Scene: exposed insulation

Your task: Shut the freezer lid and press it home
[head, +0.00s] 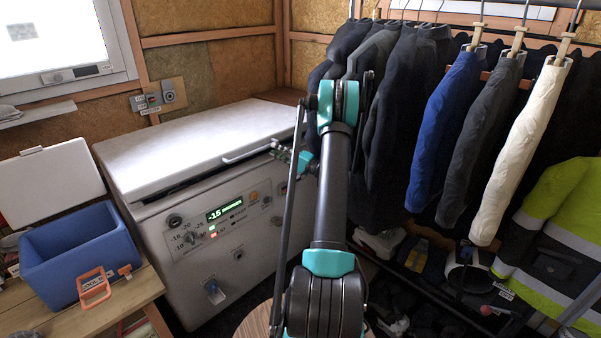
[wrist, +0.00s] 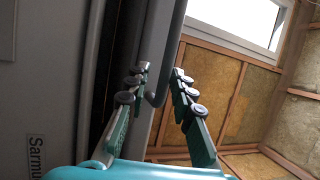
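The white chest freezer (head: 225,250) stands left of my arm, its lid (head: 185,145) lying low over the body. A dark line shows under the lid's front edge; I cannot tell how wide any gap is. A pale bar handle (head: 245,156) runs along that edge. My gripper (head: 290,155) is at the handle's right end, partly hidden by my arm. In the wrist view, my gripper (wrist: 160,105) has its fingers apart, with the handle's curved end (wrist: 157,95) showing between them. Whether a finger touches it is unclear.
A blue cooler box (head: 75,255) with its white lid up stands on a wooden bench at left. Clothes hang from a rail (head: 440,130) at right. Boots and gear crowd the floor below. A display (head: 225,211) on the freezer front reads -15.

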